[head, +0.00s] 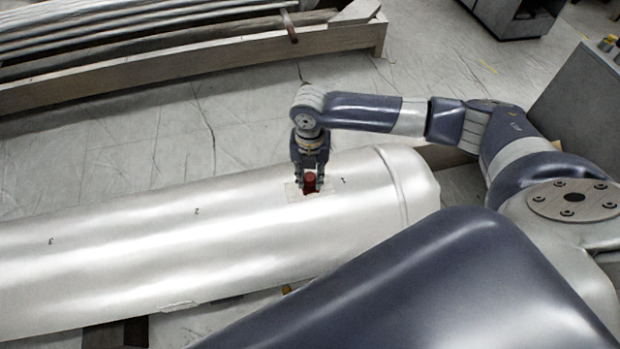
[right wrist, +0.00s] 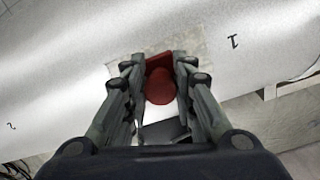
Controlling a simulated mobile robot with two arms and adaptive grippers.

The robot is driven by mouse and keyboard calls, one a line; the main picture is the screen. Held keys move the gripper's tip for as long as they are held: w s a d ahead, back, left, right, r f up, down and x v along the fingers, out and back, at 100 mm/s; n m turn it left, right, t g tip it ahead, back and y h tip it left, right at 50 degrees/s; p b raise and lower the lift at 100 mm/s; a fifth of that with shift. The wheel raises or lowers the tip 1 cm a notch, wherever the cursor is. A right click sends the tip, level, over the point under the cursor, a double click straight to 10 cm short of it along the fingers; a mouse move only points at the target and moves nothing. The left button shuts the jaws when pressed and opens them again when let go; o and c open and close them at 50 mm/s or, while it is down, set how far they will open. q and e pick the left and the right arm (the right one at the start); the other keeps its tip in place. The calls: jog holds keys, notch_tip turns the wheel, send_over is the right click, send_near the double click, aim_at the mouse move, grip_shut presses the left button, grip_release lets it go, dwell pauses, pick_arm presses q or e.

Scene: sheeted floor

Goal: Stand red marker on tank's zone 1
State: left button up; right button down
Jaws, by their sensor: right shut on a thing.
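The tank (head: 130,250) is a large silvery cylinder lying on its side, with the numbers 1, 2 and 3 along its top. A pale square patch (head: 325,186) lies beside the number 1; the patch also shows in the right wrist view (right wrist: 192,48). The red marker (head: 310,183) is upright over this patch, between the fingers of my right gripper (head: 310,186). In the right wrist view the gripper is shut on the red marker (right wrist: 160,85). Whether the marker's base touches the patch is hard to tell. My left gripper is out of view.
A long wooden crate (head: 200,72) with pipes stands behind the tank, with a thin red-brown handle (head: 289,25) on it. A grey cabinet (head: 515,15) stands at the back right. Sheeted floor (head: 150,140) lies clear between crate and tank.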

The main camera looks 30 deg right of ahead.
aim_at(311, 175)
jog(key=shift+r, duration=0.1)
jog(key=shift+f, duration=0.2)
jog(key=c, duration=1.3)
grip_release()
notch_tip(311, 175, up, 12)
jog(key=shift+r+p, duration=0.2)
jog(key=shift+p, duration=0.15)
jog(key=shift+s+f, duration=0.1)
